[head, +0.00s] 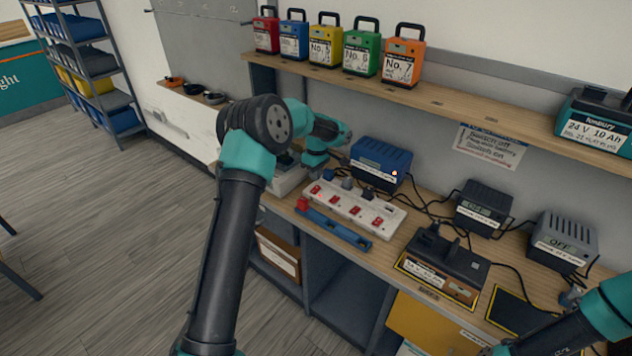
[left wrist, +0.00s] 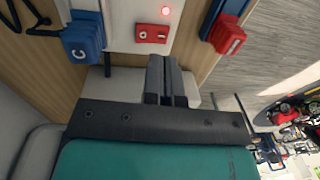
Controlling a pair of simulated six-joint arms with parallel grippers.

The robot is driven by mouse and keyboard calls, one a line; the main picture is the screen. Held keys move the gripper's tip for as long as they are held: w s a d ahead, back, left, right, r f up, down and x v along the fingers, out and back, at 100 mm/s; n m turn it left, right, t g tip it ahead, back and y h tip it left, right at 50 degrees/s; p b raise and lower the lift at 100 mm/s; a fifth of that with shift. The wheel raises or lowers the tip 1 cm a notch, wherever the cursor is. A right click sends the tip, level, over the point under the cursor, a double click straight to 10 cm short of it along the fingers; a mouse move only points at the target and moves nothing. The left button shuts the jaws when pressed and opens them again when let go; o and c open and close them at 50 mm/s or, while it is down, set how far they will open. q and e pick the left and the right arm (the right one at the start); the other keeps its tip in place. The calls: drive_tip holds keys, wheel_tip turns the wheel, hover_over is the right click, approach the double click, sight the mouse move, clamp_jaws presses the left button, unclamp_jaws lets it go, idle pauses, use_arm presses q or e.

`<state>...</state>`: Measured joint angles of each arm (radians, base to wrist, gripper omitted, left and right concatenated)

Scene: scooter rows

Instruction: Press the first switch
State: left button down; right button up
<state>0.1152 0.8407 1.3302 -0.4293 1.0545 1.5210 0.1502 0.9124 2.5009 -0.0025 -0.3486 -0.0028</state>
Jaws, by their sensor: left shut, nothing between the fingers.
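The white power strip (head: 352,207) lies on the bench with several red rocker switches. The first switch (head: 316,189) is at its left end, close to a red tag on a blue rail. In the left wrist view this red switch (left wrist: 152,34) has a small glowing red light beside it. My left gripper (left wrist: 166,72) is shut and empty, its fingertips close to the switch; I cannot tell whether they touch it. In the head view its fingers are hard to make out behind my arm. My right gripper is out of view; only part of that arm shows at lower right.
A blue charger (head: 382,162) with an orange light stands behind the strip. The blue rail (head: 336,229) lies in front. A black charger (head: 443,265) and cables lie to the right. A shelf holds several coloured battery packs.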

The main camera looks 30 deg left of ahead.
sight(313, 191)
use_arm(q)
wheel_tip(313, 191, up, 10)
drive_tip(key=s, duration=0.1)
drive_tip(key=shift+f, duration=0.25)
drive_tip(key=shift+s+a, duration=0.1)
